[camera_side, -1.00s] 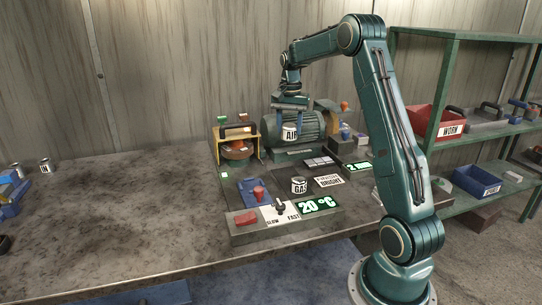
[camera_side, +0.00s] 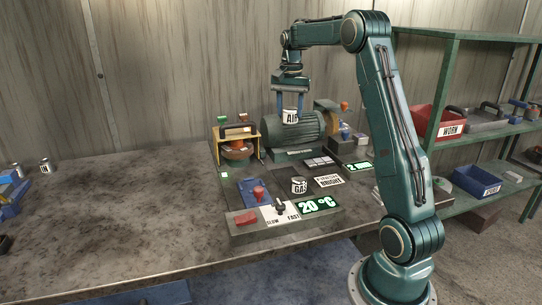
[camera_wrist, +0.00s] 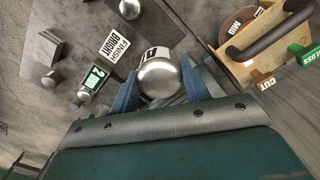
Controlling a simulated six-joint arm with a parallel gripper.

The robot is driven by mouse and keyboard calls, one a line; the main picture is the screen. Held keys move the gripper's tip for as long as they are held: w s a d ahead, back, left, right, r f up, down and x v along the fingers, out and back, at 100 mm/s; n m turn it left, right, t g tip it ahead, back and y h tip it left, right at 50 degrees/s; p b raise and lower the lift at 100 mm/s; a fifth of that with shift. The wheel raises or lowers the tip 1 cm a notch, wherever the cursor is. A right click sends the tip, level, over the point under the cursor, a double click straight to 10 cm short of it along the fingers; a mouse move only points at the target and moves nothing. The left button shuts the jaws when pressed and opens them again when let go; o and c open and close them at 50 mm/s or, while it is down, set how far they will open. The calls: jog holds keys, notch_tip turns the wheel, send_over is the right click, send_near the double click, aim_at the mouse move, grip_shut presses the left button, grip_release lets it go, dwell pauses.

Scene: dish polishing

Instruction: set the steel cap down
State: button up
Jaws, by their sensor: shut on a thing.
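A round steel cap (camera_side: 290,115) with a white label reading AIR hangs in my gripper (camera_side: 290,108). In the side view it is in front of the motor's body and clear of the panel. The cap's rounded steel face (camera_wrist: 158,77) shows in the wrist view, between the two blue fingers of my gripper (camera_wrist: 160,88). The gripper is shut on it. A similar cap labelled GAS (camera_side: 299,186) stands on the panel below, in front of the motor.
The green motor (camera_side: 288,135) stands behind the panel. A yellow-framed stand (camera_side: 239,142) is to its left. A red knob (camera_side: 259,192), a display reading 20 °C (camera_side: 318,204) and a FINISH BRIGHT plate (camera_side: 329,181) crowd the panel.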

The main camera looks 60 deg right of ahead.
jog(key=w+a+r, duration=0.1)
jog(key=w+a, duration=0.2)
jog(key=a, duration=0.4)
jog(key=w+a+r, duration=0.2)
jog(key=w+a, duration=0.1)
jog(key=a, duration=0.4)
jog(key=shift+a, duration=0.3)
jog(key=shift+f, duration=0.15)
notch_tip(320, 180, down, 20)
jog(key=shift+r, duration=0.1)
dwell(0.4)
jog(key=o, duration=1.1)
